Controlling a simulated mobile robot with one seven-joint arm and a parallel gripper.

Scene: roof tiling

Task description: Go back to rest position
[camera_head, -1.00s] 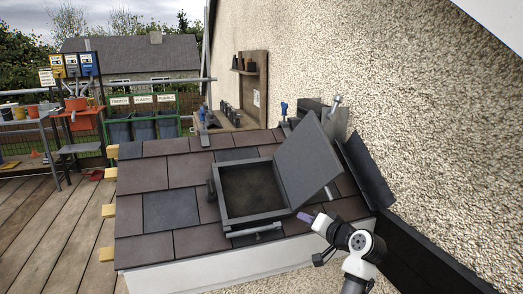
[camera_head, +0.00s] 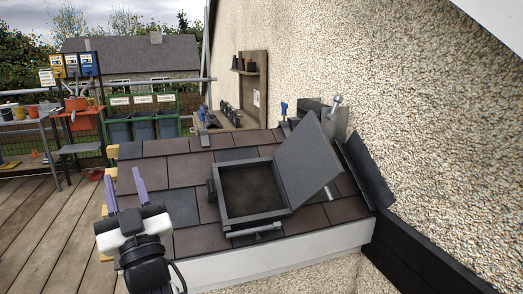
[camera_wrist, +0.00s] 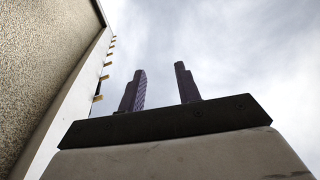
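My gripper (camera_head: 125,188) is at the lower left in the head view, in front of the near left edge of the tiled roof (camera_head: 185,170). Its two purple fingers point up and stand well apart, with nothing between them. In the wrist view the fingers of my gripper (camera_wrist: 160,88) also stand apart against the cloudy sky, empty. A dark roof hatch (camera_head: 253,218) is set in the tiles, its lid (camera_head: 305,160) raised and leaning to the right.
The rough wall (camera_head: 420,130) rises along the right side. Green-framed bins (camera_head: 143,128) and a bench (camera_head: 28,125) stand at the back left. Wooden decking (camera_head: 35,225) lies open at the left. Yellowish batten ends stick out at the roof's left edge.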

